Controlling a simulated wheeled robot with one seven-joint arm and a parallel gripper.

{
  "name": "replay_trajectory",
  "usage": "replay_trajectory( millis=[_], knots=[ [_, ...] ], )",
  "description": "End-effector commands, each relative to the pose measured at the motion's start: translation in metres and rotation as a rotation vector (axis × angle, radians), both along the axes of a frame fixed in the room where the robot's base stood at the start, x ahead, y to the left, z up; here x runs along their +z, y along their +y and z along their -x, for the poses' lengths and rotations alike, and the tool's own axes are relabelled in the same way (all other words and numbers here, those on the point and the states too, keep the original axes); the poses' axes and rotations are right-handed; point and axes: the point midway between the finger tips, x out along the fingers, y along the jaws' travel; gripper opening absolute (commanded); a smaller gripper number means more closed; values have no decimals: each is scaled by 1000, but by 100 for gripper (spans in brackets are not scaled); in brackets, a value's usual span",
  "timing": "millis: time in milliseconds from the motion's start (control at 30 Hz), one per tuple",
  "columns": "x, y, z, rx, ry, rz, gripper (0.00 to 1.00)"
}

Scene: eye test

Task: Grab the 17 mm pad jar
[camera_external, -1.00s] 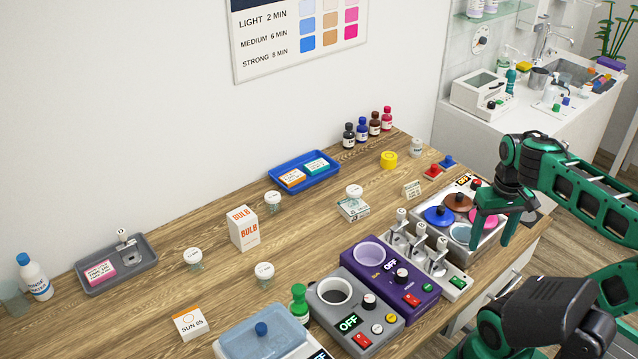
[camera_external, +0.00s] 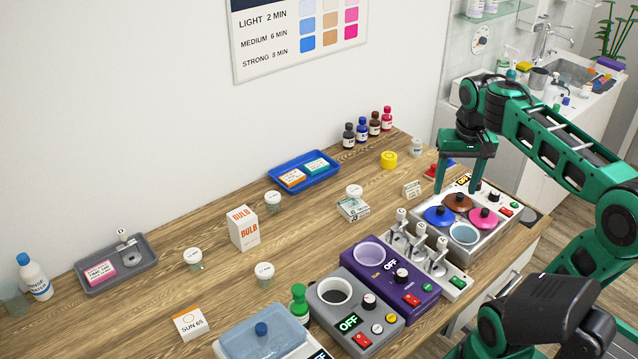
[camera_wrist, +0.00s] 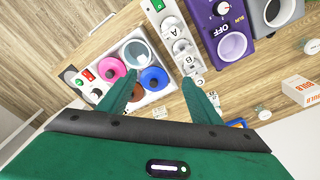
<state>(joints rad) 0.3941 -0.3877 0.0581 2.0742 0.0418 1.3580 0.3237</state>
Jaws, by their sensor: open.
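My gripper (camera_external: 457,188) is open and empty, pointing down above the back of the pot station, apart from every jar. In the wrist view its fingers (camera_wrist: 158,78) are spread, and a white-lidded jar (camera_wrist: 264,112) shows at the right.
The pot station (camera_external: 490,243) with coloured lids lies below my gripper. A lever unit (camera_external: 456,287), purple warmer (camera_external: 425,292) and grey warmer (camera_external: 382,325) line the front. A bulb box (camera_external: 244,229), yellow tub (camera_external: 388,159) and blue tray (camera_external: 322,178) stand farther back. The counter's middle has clear patches.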

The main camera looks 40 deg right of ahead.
Motion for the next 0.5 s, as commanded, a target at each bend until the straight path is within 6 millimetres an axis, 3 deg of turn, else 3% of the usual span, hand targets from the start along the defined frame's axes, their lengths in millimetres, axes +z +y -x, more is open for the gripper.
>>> replay_trajectory(
  millis=[267, 500],
  knots=[
    [-28, 60, -119, -141, -101, -120, 58],
    [-48, 149, -196, -301, -117, -382, 58]
  ],
)
